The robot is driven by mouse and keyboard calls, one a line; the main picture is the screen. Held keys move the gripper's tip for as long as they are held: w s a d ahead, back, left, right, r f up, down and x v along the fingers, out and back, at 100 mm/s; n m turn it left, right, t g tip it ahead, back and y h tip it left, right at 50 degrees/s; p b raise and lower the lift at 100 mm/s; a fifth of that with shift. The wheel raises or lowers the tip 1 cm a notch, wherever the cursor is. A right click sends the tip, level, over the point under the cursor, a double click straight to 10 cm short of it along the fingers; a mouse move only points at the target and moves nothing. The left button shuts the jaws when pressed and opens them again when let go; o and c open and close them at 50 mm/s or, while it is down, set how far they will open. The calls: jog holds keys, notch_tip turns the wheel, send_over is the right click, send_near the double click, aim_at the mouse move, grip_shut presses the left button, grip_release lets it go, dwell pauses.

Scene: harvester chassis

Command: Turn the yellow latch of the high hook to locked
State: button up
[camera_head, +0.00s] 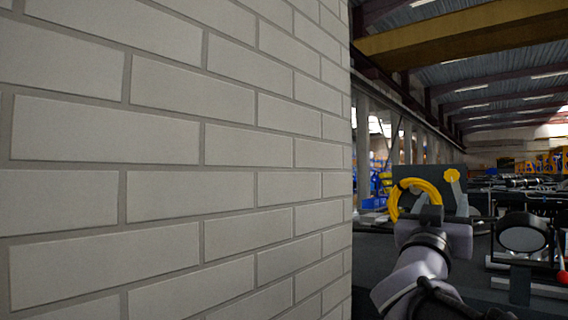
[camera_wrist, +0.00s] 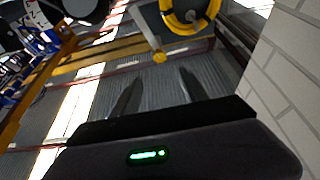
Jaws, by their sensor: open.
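A thick yellow ring (camera_head: 415,197) stands in front of a dark upright panel (camera_head: 432,177) in the head view. To its right is a pale lever (camera_head: 460,198) with a round yellow end (camera_head: 452,175) at its top; I cannot tell for certain which yellow part is the latch. My gripper (camera_head: 432,216) covers the ring's lower part in that view. In the wrist view, which looks upside down, my gripper (camera_wrist: 157,82) is open with nothing between its fingers. The yellow ring (camera_wrist: 190,18) and the lever's yellow end (camera_wrist: 159,57) lie beyond the fingertips, apart from them.
A pale brick wall (camera_head: 200,150) fills the left of the head view, close beside my arm. A round, grey-faced part (camera_head: 522,238) on a dark stand is at the right, with a red knob (camera_head: 563,277) near it. Dark floor lies between.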

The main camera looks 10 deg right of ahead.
aim_at(451, 175)
jog(key=p+x, duration=0.5)
jog(key=x, duration=0.9)
jog(key=shift+f, duration=0.1)
jog(key=shift+w+d+p, duration=0.35)
jog(key=shift+w+d, duration=0.15)
jog(key=shift+w, duration=0.05)
jog(key=shift+s, duration=0.1)
grip_shut()
